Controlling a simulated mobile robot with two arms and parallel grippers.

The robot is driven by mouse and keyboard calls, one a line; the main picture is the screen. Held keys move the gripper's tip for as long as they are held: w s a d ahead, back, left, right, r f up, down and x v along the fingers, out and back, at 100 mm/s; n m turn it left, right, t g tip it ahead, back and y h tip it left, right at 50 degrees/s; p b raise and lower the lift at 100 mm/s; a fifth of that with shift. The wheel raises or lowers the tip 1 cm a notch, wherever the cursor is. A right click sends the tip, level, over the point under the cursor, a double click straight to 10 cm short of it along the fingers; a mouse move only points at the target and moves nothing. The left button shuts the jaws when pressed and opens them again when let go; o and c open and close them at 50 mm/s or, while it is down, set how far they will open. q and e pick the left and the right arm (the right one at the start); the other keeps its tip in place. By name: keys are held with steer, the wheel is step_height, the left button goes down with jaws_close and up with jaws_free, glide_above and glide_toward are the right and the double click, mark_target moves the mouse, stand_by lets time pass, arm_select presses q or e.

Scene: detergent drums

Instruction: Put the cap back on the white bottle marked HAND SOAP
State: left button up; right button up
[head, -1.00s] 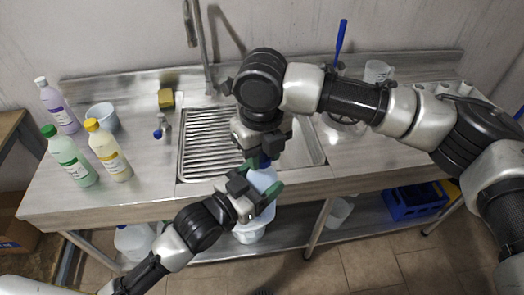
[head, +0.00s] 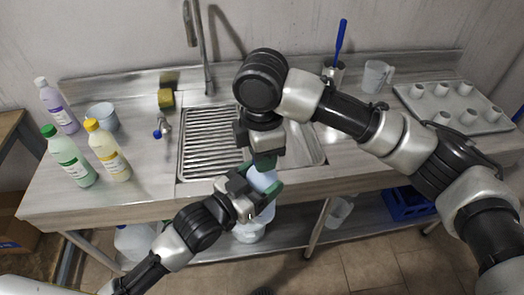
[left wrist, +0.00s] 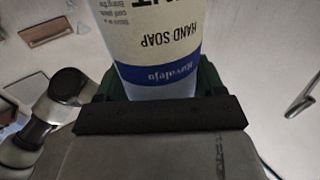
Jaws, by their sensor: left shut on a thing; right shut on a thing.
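The white bottle marked HAND SOAP (head: 262,181) is held in front of the sink's edge. Its label, with a blue band, shows upside down in the left wrist view (left wrist: 160,45). My left gripper (head: 258,187), with green fingers, is shut around the bottle's body. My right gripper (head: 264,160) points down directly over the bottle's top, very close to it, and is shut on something. The cap and the bottle's neck are hidden behind the right gripper, so I cannot tell whether the cap touches the neck.
A purple bottle (head: 58,107), a green-capped bottle (head: 70,158) and a yellow bottle (head: 110,152) stand at the left of the counter. The sink (head: 208,140) lies behind my grippers. A tray (head: 423,112) of white cups and a clear jug (head: 376,76) are at the right.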

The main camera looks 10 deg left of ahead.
steer(key=m, duration=0.6)
steer(key=shift+m, duration=0.3)
steer(key=m, duration=1.6)
steer(key=shift+m, duration=0.3)
steer(key=o, duration=1)
steer(key=shift+r, duration=2.25)
steer(key=shift+c, duration=0.2)
